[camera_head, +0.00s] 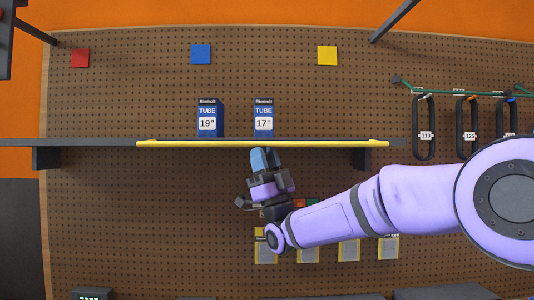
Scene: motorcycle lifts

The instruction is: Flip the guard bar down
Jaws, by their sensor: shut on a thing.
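The guard bar (205,143) is a long yellow bar along the front edge of the dark shelf (70,143), with a short angled piece at each end. It lies about level with the shelf edge. My gripper (259,152) comes up from below with its bluish fingers pointing up at the bar, a little right of its left half. The gripper is shut on the guard bar; the exact contact at the fingertips is small and partly hidden.
Two blue-and-white tube boxes, 19" (207,119) and 17" (263,119), stand on the shelf behind the bar. A dark bracket (361,158) is below the shelf at right. Black looped tubes (424,130) hang at right. Yellow-topped packets (349,250) hang below.

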